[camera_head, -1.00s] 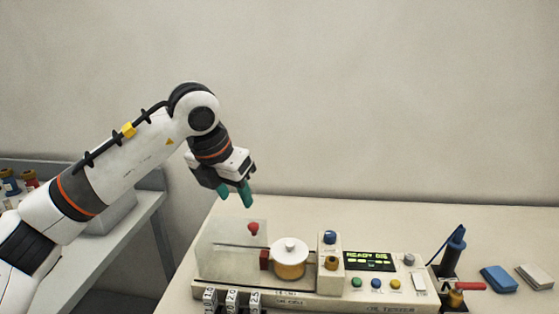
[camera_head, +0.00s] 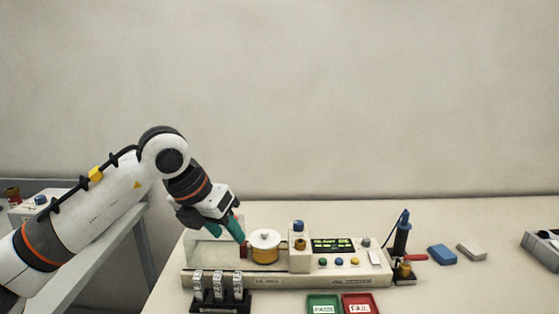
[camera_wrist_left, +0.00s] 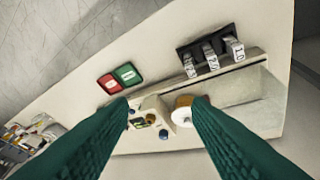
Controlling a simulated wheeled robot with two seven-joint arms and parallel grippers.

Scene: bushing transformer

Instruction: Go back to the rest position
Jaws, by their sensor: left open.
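My left gripper (camera_head: 238,228) is open, with its green fingers pointing down beside the left end of the tester (camera_head: 345,272). The fingertips appear in front of or over the clear panel (camera_head: 205,252) and near a red block (camera_head: 243,251); I cannot tell if they touch anything. An amber cup with a white lid (camera_head: 265,247) stands on the tester just right of the fingers. In the left wrist view, the spread fingers (camera_wrist_left: 160,103) show nothing held, and the cup (camera_wrist_left: 184,112) appears by one fingertip. My right gripper is out of view.
A black rack (camera_head: 220,304) with several numbered pieces stands before the tester. Green (camera_head: 323,304) and red (camera_head: 361,304) trays lie at the front. A blue block (camera_head: 442,254) and a grey block (camera_head: 471,252) lie right. A side table (camera_head: 105,242) stands left.

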